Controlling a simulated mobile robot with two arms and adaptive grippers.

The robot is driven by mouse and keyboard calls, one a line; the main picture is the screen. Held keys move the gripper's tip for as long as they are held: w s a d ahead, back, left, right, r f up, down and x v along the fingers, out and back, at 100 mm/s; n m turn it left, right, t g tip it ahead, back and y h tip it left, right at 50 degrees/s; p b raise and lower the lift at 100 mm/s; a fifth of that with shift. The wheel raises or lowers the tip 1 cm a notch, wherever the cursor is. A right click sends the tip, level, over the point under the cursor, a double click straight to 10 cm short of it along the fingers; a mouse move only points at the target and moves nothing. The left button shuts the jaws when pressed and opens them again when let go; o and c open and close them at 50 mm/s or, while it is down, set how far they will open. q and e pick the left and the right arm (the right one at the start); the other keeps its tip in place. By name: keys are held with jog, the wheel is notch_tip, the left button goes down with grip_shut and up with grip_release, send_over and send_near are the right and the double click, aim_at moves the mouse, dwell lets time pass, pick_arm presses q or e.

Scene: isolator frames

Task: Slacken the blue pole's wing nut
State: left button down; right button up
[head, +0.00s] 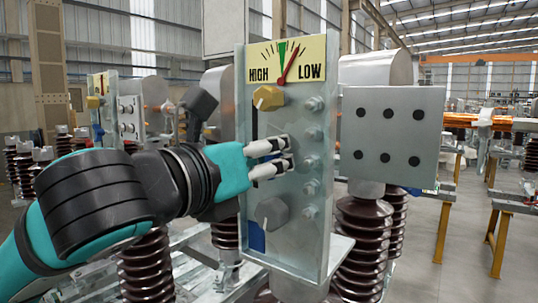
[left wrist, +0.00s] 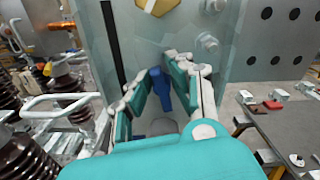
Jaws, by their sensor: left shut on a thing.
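An upright metal plate (head: 297,190) carries a yellow hexagonal nut (head: 267,97) near its top and a grey one (head: 271,213) lower down. The blue wing nut (left wrist: 158,88) shows in the left wrist view, between my fingers. In the head view the fingers hide it. My left gripper (head: 284,156) is at the plate's middle, between the yellow and grey nuts, and its fingers are shut on the blue wing nut; it also shows in the left wrist view (left wrist: 158,76). A gauge (head: 286,60) marked HIGH and LOW tops the plate; its red needle leans slightly toward LOW.
A grey plate with black holes (head: 392,137) stands to the right. Brown ribbed insulators (head: 361,240) rise below it. A similar unit (head: 103,108) stands behind on the left. Benches with yellow legs (head: 497,240) are at the right.

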pick_arm(q)
jog(key=n, duration=0.3)
jog(key=shift+w, duration=0.1)
jog(key=n, duration=0.3)
jog(key=shift+a+n, duration=0.15)
jog(key=shift+n, duration=0.25)
jog(key=n, duration=0.3)
jog(key=shift+f+n, duration=0.2)
jog(key=shift+n, duration=0.1)
jog(key=n+b, duration=0.1)
jog(key=n, duration=0.2)
jog(key=shift+w+f+n, duration=0.1)
jog(key=shift+n, duration=0.2)
jog(key=n, duration=0.3)
jog(key=shift+f+n+b, duration=0.15)
jog(key=shift+n+b, duration=0.15)
jog(key=shift+b, duration=0.05)
jog(key=n, duration=0.3)
jog(key=shift+f+n+b, duration=0.1)
jog(key=shift+n+b, duration=0.25)
jog(key=shift+n, duration=0.05)
jog(key=n+b, duration=0.1)
jog(key=n, duration=0.5)
jog(key=shift+f, duration=0.15)
jog(key=shift+n, duration=0.4)
jog(key=c, duration=1.3)
grip_release()
